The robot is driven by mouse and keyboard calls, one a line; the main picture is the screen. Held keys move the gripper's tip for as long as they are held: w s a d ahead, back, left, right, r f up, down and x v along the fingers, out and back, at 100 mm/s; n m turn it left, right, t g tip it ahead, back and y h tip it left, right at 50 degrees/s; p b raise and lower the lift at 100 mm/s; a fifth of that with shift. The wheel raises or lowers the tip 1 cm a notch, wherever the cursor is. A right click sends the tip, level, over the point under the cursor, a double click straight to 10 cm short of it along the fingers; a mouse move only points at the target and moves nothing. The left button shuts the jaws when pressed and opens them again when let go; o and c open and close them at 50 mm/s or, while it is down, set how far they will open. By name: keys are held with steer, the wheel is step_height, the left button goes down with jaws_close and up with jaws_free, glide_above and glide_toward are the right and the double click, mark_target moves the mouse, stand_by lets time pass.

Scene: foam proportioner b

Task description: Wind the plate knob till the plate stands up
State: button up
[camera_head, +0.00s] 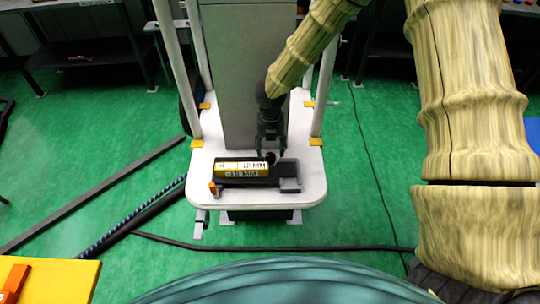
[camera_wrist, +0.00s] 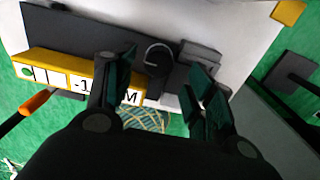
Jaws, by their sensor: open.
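A dark device (camera_head: 288,184) lies on the white platform. A round dark knob (camera_wrist: 158,58) sits on the device, right of the plate's middle. My gripper (camera_head: 271,154) is above the device, pointing down. In the wrist view my gripper (camera_wrist: 160,74) is open, with one finger on each side of the knob and nothing held. Contact with the knob cannot be told.
An orange-tipped lever (camera_wrist: 36,102) sticks out at the device's left end. The white platform (camera_head: 312,185) has upright posts and a grey column (camera_head: 233,80) behind. Dark bars (camera_head: 100,192) and a cable (camera_head: 280,246) lie on the green floor. A yellow table (camera_head: 60,282) is at lower left.

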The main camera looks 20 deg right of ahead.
mark_target(270, 156)
steer(key=shift+f, duration=2.35)
steer(key=c, duration=1)
steer(key=shift+m+p, duration=0.3)
steer(key=shift+m, duration=0.1)
steer(key=m+p, duration=0.1)
steer(key=m, duration=0.2)
steer(key=shift+r, duration=0.1)
steer(key=shift+m+p, duration=0.5)
steer(key=shift+m, duration=1.5)
